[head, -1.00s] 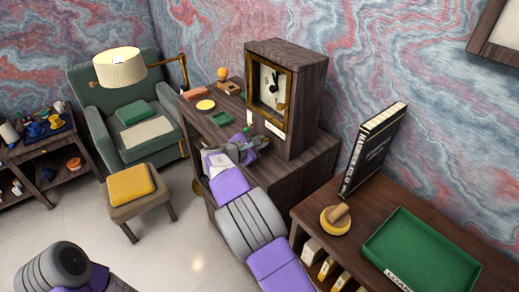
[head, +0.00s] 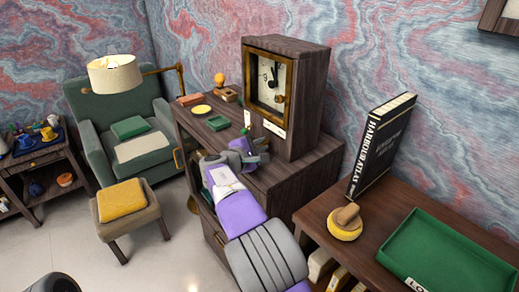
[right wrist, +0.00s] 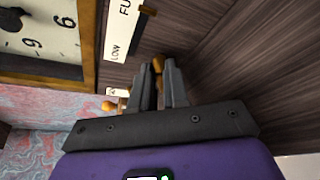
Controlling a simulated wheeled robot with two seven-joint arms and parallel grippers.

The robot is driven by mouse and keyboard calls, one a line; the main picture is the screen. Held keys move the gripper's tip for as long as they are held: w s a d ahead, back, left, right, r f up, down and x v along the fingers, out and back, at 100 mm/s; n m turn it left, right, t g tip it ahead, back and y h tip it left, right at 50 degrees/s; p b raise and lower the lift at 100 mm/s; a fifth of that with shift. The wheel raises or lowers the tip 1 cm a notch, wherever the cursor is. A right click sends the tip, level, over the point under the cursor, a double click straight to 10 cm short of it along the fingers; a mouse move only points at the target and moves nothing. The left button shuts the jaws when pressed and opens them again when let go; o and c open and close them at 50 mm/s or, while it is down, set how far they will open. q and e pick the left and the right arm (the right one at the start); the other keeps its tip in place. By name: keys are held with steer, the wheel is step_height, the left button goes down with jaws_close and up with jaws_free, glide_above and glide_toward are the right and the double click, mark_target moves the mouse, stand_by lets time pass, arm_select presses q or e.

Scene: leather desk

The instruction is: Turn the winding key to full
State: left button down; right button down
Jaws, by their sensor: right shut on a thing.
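The clock (head: 310,98) is a dark wooden case with a brass-framed white dial (head: 266,82) and black hands. It stands upright on the wooden cabinet. My right gripper (head: 252,148) is at the foot of the clock's front, and its arm hides part of the cabinet. In the right wrist view its fingers (right wrist: 161,85) are shut on a small brass-coloured piece, which looks like the winding key (right wrist: 158,63). Only its end shows between the fingertips. A white scale label (right wrist: 118,35) beside it reads "FU" and "LOW". My left gripper is out of view.
A yellow dish (head: 201,110) and a green tray (head: 219,123) lie on the cabinet left of the clock. At the right are an upright black atlas (head: 380,145), a yellow round block with a wooden handle (head: 345,222) and a large green tray (head: 450,255).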

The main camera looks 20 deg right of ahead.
steer(key=c, duration=1.1)
jaws_free()
steer(key=v, duration=0.7)
steer(key=shift+s+a+r+p, duration=0.1)
steer(key=shift+s+a+p, duration=0.15)
steer(key=shift+p, duration=0.15)
